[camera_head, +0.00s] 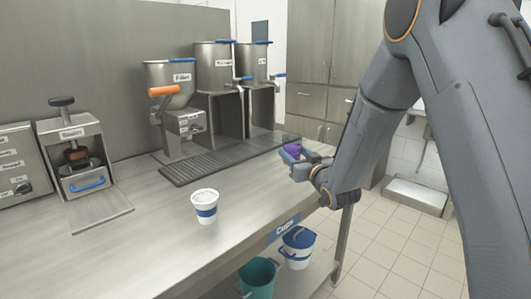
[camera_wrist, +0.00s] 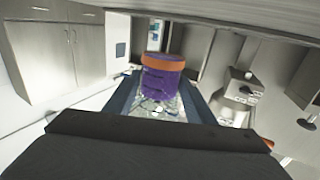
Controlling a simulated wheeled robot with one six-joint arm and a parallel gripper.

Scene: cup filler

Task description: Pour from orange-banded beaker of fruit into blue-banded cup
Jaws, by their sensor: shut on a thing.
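The blue-banded cup (camera_head: 205,206) is white and stands upright on the steel counter, left of my gripper in the head view. My gripper (camera_head: 295,157) is over the right part of the counter, and its fingers also show in the wrist view (camera_wrist: 160,103). It is shut on the orange-banded beaker (camera_wrist: 163,80), which is purple with an orange band at one end. In the head view only a small purple part of the beaker (camera_head: 292,150) shows; its band and contents are hidden there. The cup's inside is hard to make out.
Dispensers (camera_head: 175,100) with a drip grate (camera_head: 215,160) stand along the back of the counter (camera_head: 130,240). A press (camera_head: 75,150) is at the left. A teal bin (camera_head: 258,279) and a white-and-blue bucket (camera_head: 298,250) are below the front edge. The counter around the cup is clear.

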